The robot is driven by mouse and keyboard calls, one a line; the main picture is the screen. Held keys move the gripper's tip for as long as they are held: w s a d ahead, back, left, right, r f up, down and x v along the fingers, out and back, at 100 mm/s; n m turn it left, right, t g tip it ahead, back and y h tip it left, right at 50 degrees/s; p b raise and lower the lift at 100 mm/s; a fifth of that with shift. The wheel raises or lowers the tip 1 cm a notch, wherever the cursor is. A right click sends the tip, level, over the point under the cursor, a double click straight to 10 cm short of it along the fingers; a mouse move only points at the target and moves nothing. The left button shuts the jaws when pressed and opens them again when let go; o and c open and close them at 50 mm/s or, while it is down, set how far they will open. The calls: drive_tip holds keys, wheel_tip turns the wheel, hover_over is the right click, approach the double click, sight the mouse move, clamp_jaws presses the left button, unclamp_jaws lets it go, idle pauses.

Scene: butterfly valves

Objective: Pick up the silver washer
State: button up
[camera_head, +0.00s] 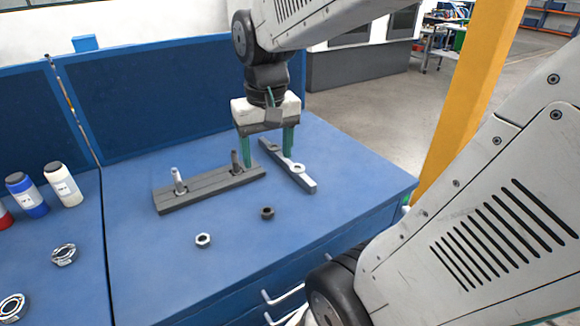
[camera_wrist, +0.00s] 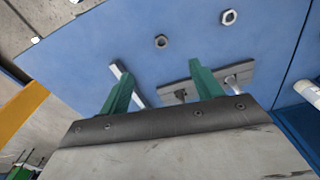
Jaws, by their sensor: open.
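A small round silver piece (camera_head: 298,168) lies on a narrow grey bar (camera_head: 308,185) and looks like a washer, though it is too small to be sure. A silver hex-shaped ring (camera_head: 203,240) lies loose on the blue table, and it also shows in the wrist view (camera_wrist: 228,17). A dark ring (camera_head: 267,213) lies to its right and shows in the wrist view (camera_wrist: 161,41) too. My gripper (camera_head: 268,160) points down with its green fingers apart and nothing between them. It is above the gap between the narrow bar and a grey block; the wrist view also shows the gripper (camera_wrist: 160,67).
The grey block (camera_head: 210,188) bears two upright bolts, one silver (camera_head: 178,180) and one dark (camera_head: 235,161). At left stand a white bottle (camera_head: 64,186) and a blue bottle (camera_head: 27,196), with metal valve parts (camera_head: 64,254) in front. The table front is mostly clear. A yellow post (camera_head: 470,95) stands at right.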

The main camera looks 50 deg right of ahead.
drive_tip(key=w+d+f+m, duration=0.2)
drive_tip(key=w+d, duration=0.2)
drive_tip(key=d, duration=0.3)
drive_tip(key=m, duration=0.3)
hover_over(297, 170)
drive_tip(key=s, duration=0.1)
wheel_tip(297, 170, down, 4)
drive_tip(key=shift+f+g, duration=0.35)
drive_tip(key=shift+g, duration=0.05)
drive_tip(key=shift+f, duration=0.4)
drive_tip(key=shift+w+f, duration=0.15)
drive_tip(key=shift+f, duration=0.95)
drive_tip(key=shift+w+f, duration=0.2)
drive_tip(key=shift+f, duration=0.95)
drive_tip(key=shift+w+f, duration=0.15)
drive_tip(key=shift+f, duration=0.95)
drive_tip(key=shift+f, duration=0.25)
drive_tip(key=shift+c, duration=0.4)
drive_tip(key=c, duration=1)
